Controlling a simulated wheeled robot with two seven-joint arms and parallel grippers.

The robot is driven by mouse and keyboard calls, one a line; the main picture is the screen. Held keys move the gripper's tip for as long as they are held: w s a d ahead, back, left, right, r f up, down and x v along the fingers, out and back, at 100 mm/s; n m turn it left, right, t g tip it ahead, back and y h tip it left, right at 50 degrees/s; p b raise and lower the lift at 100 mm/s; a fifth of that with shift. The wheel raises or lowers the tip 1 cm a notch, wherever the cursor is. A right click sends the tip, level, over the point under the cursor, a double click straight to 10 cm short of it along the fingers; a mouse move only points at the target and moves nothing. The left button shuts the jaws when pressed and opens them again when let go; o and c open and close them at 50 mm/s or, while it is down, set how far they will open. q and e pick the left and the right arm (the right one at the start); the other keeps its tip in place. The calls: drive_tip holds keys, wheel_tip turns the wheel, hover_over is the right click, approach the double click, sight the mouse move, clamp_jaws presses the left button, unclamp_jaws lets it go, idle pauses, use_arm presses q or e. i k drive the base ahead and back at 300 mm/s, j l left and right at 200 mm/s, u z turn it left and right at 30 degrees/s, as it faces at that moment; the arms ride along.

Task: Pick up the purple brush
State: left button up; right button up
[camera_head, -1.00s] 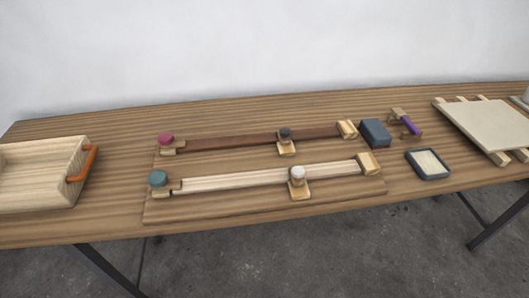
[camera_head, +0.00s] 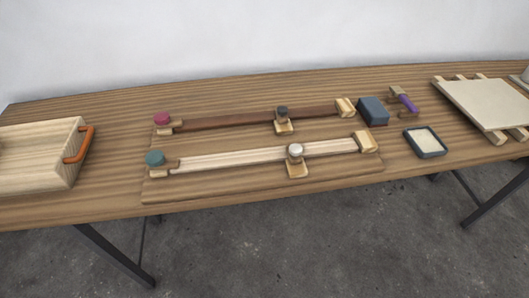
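The purple brush (camera_head: 407,102) lies on the wooden table (camera_head: 250,87) toward the right. Its handle is purple and it has light brown wooden parts around it; whether these are a rest or part of the brush is too small to tell. It sits just right of a dark blue-grey block (camera_head: 373,111) and behind a small dark tray (camera_head: 425,142). Neither of my grippers shows in the head view.
A board (camera_head: 160,190) holds two long strips with knobs and wooden blocks. A wooden box (camera_head: 40,155) with an orange handle (camera_head: 80,146) stands at the left. A pale panel (camera_head: 490,103) rests on slats at the right. The front edge before the tray is clear.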

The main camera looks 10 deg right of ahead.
sight(397, 90)
drive_tip(key=z, duration=1.25)
